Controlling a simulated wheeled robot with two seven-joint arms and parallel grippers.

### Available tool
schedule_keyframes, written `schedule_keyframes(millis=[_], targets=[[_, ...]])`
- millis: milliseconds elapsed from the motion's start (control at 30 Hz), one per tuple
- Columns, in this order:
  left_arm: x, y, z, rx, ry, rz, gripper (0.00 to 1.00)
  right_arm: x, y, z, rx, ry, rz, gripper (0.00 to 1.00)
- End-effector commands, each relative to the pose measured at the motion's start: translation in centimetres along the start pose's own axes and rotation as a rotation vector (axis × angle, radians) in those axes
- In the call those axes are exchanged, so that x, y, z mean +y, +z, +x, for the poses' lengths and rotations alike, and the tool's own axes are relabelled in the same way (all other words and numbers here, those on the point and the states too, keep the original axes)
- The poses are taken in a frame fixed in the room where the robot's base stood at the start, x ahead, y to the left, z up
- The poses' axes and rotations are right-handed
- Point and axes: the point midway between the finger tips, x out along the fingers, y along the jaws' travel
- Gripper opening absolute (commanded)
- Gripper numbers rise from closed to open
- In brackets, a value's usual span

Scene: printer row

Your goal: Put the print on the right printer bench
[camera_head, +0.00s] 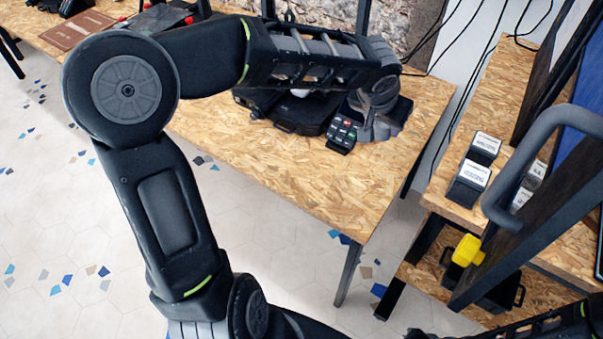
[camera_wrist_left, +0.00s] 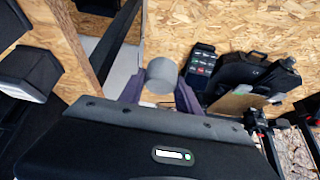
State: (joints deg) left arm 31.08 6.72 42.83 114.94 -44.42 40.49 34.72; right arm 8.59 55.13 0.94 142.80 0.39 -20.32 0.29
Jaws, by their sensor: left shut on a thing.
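The print is a small grey cylinder (camera_wrist_left: 161,76), seen in the left wrist view between the purple fingers of my left gripper (camera_wrist_left: 160,92). The gripper is shut on it. In the head view my left arm reaches over the wood-chip bench (camera_head: 300,180), and the left gripper (camera_head: 378,112) is over its right end, beside a keypad device (camera_head: 342,136). I cannot separate the print from the gripper clearly there. The keypad device (camera_wrist_left: 203,62) also shows in the wrist view. My right gripper is not in view; only part of its arm shows at the bottom right.
A black case (camera_head: 300,112) lies on the bench behind the keypad. A wood-chip shelf unit (camera_head: 452,205) at the right holds labelled dark boxes (camera_head: 468,183); a yellow object (camera_head: 467,250) shows below. A gap separates bench and shelves. The bench's front middle is clear.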

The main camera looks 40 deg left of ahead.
Motion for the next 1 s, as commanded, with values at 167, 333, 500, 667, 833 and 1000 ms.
schedule_keyframes(millis=[167,333,500,667,833,1000], targets=[[0.0,0.0,0.1,0.000,0.000,0.000,0.01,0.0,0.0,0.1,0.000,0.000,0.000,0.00],[-0.6,0.5,0.9,0.000,-0.005,-0.007,0.01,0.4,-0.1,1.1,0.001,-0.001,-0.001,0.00],[-2.8,2.1,3.2,0.003,-0.020,-0.033,0.01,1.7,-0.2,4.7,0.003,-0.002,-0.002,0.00],[-6.4,4.7,6.3,0.006,-0.043,-0.075,0.01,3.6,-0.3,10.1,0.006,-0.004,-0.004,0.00],[-10.7,7.9,9.1,0.007,-0.069,-0.123,0.01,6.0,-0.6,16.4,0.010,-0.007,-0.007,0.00],[-14.3,10.9,10.8,0.007,-0.088,-0.160,0.01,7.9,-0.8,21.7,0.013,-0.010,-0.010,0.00]])
